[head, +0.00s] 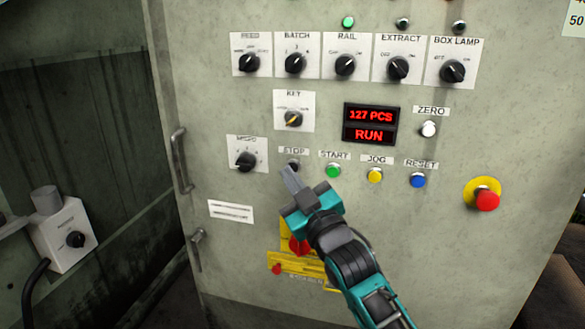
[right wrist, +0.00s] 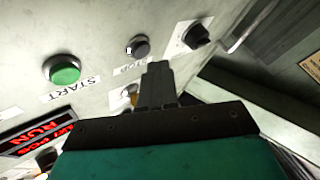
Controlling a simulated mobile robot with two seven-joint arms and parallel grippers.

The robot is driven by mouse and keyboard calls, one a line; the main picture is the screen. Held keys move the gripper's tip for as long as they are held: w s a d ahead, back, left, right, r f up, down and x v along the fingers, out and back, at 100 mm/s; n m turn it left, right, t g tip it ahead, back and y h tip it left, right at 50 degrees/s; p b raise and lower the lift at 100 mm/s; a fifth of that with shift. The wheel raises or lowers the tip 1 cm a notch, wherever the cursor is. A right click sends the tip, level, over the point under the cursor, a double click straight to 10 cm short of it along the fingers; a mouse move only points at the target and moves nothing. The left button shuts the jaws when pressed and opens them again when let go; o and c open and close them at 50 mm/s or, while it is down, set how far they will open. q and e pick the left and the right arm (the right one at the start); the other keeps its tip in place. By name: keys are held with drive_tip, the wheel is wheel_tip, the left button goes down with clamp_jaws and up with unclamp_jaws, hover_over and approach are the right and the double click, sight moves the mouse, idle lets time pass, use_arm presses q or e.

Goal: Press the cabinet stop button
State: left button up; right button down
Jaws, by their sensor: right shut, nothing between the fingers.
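The black stop button (head: 293,165) sits under its STOP label on the grey cabinet front (head: 300,190), left of the green START button (head: 334,170). My right gripper (head: 287,173) is shut and empty, its fingertips just below the stop button in the head view. In the right wrist view the stop button (right wrist: 138,46) lies a little beyond and left of the fingertips (right wrist: 158,68), which partly cover its label. A gap shows between them in the picture; the exact depth is hard to tell. My left gripper is not in view.
The yellow JOG button (head: 375,175), blue RESET button (head: 418,180) and red emergency button (head: 487,199) are to the right. The MSPD knob (head: 246,161) is to the left. The display (head: 370,125) reads 127 PCS and RUN. A door handle (head: 181,160) protrudes at the left.

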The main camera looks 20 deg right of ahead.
idle(0.7)
drive_tip(key=shift+w+d, duration=0.25)
drive_tip(key=shift+w, duration=0.1)
drive_tip(key=shift+w+d+p, duration=0.25)
drive_tip(key=shift+w+p, duration=0.1)
idle(0.6)
drive_tip(key=shift+s+a, duration=0.1)
drive_tip(key=shift+s, duration=0.05)
drive_tip(key=shift+s+a+p, duration=0.35)
drive_tip(key=shift+s+p, duration=0.1)
drive_tip(key=shift+s, duration=0.1)
